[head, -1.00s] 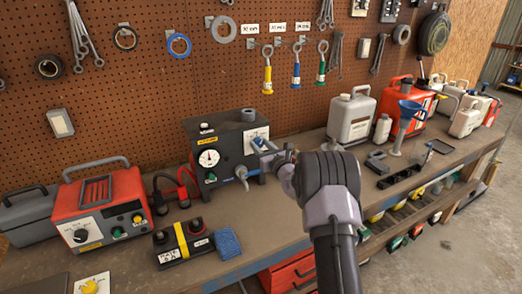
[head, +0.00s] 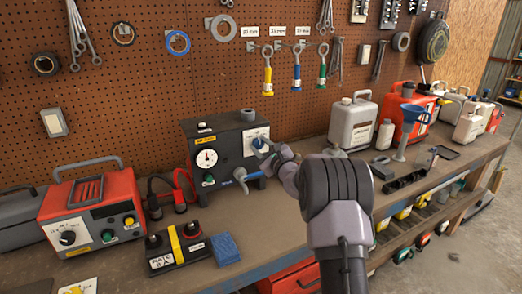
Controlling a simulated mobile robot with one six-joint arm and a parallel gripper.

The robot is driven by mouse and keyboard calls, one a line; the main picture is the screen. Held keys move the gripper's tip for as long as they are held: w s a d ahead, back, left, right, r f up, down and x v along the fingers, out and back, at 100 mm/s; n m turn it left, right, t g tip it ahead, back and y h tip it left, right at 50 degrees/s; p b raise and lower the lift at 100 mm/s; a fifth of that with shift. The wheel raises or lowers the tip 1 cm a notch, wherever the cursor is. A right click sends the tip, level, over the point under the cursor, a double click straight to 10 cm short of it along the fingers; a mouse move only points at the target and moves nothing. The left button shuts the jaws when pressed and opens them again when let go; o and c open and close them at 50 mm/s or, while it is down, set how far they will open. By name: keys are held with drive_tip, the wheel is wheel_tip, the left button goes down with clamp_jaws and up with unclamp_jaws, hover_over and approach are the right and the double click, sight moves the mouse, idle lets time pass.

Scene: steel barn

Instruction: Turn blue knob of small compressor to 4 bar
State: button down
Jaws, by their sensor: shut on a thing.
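The small compressor (head: 223,140) is a dark box on the workbench, with a white round gauge (head: 207,158) on its front. The gauge's needle is too small to read. A white dial plate with the blue knob (head: 259,143) is at the front's upper right. My gripper (head: 266,152) reaches in from the right and is shut on the blue knob, partly covering it and the plate. A green button and a grey outlet tap sit lower on the front.
A red charger (head: 93,207) stands left of the compressor, and a black battery with a yellow band (head: 178,249) and a blue cloth (head: 225,248) lie in front. A grey canister (head: 352,122) and a red can with a blue funnel stand to the right.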

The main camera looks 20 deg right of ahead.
idle(0.4)
drive_tip(key=c, duration=0.9)
unclamp_jaws()
drive_tip(key=shift+c, duration=0.2)
drive_tip(key=s+p, duration=0.2)
drive_tip(key=s, duration=1.5)
drive_tip(key=shift+s+d, duration=0.25)
drive_tip(key=shift+d, duration=0.05)
drive_tip(key=shift+a, duration=0.1)
